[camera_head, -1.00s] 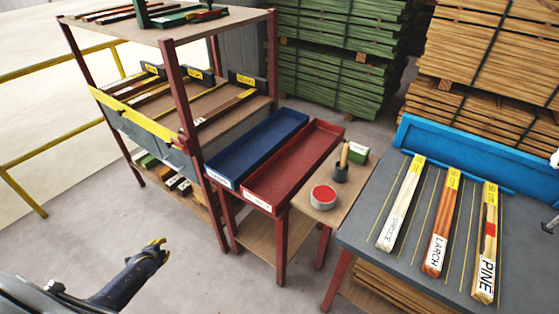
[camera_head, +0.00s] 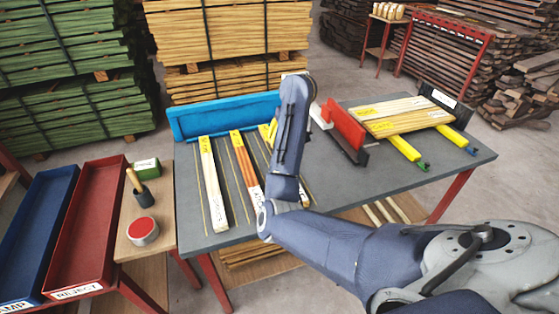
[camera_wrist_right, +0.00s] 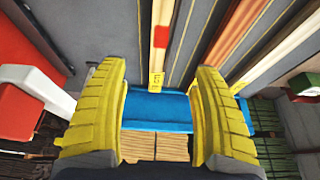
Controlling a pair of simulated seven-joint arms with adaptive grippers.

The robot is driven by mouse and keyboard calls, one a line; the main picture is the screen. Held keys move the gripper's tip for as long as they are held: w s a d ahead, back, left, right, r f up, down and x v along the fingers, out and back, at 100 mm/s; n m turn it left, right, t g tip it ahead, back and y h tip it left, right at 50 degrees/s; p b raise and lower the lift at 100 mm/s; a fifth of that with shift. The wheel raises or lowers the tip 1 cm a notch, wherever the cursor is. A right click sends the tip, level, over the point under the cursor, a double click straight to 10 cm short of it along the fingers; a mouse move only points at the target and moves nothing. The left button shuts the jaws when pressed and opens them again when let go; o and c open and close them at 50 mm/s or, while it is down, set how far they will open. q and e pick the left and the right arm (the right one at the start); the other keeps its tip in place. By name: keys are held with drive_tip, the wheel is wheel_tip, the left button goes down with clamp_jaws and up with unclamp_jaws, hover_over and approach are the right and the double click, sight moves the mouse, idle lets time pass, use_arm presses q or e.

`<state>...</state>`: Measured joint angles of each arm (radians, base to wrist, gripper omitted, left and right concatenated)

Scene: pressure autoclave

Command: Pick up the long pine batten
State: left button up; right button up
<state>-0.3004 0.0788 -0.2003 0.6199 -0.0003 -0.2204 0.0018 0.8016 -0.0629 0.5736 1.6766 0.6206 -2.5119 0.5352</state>
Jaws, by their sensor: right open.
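The pine batten (camera_wrist_right: 160,20) is a pale strip with a red mark and a yellow label. In the right wrist view it lies on the grey bench between my right gripper's yellow fingers (camera_wrist_right: 160,72), which are open and apart from it. In the head view my right arm covers most of the pine batten; its pale near end (camera_head: 304,202) shows beside the arm. The right fingers are not clear in that view. The larch batten (camera_head: 246,165) and the spruce batten (camera_head: 212,185) lie to its left. My left gripper is out of view.
A blue rail (camera_head: 222,115) runs along the bench's back. Right of the arm stand a red block (camera_head: 344,124) and boards (camera_head: 405,115) on yellow-ended supports. A red tray (camera_head: 85,225), a blue tray (camera_head: 35,235) and a red-topped tin (camera_head: 142,231) are on the left.

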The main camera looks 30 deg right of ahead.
drive_tip(key=x, duration=1.1)
drive_tip(key=shift+x, duration=2.7)
drive_tip(key=shift+s+a+f, duration=0.1)
drive_tip(key=shift+s+a, duration=0.05)
drive_tip(key=shift+c, duration=0.5)
clamp_jaws()
